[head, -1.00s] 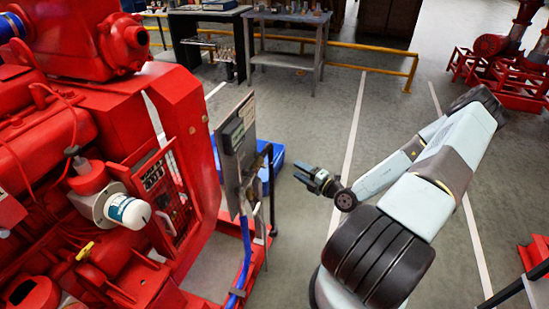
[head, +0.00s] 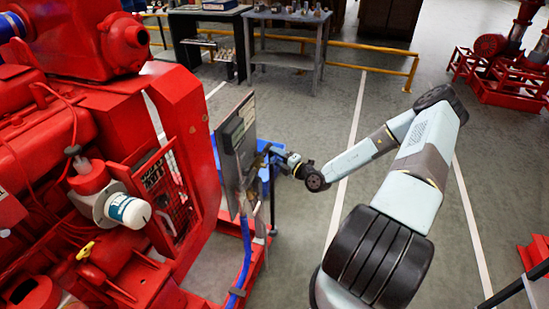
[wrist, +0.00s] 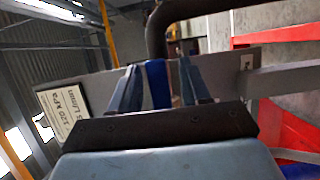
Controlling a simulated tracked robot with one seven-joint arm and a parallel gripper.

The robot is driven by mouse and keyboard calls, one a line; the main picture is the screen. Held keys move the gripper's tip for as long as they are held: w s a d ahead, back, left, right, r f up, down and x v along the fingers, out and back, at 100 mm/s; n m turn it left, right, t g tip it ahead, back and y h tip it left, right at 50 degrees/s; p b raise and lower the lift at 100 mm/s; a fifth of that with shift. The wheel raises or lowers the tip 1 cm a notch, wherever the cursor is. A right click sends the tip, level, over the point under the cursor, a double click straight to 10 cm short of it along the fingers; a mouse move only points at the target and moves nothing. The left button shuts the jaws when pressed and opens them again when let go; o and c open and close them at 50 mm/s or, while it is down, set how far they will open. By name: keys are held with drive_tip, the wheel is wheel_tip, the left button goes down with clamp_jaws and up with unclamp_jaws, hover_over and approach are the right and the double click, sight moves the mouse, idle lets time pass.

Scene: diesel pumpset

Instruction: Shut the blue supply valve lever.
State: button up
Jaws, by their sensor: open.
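In the wrist view, a blue upright bar (wrist: 157,84), which looks like the supply valve lever, shows between the two fingers of my gripper (wrist: 160,72). The fingers stand apart, one on each side of it; I cannot tell whether either touches it. In the head view, my gripper (head: 272,153) is at the right side of the upright grey panel (head: 236,140). The lever cannot be made out there.
A dark bent pipe (wrist: 160,35) arches close above the fingers in the wrist view. A blue hose (head: 243,262) runs down below the panel. The red engine (head: 60,150) fills the left.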

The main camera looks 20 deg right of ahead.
clamp_jaws()
idle(0.4)
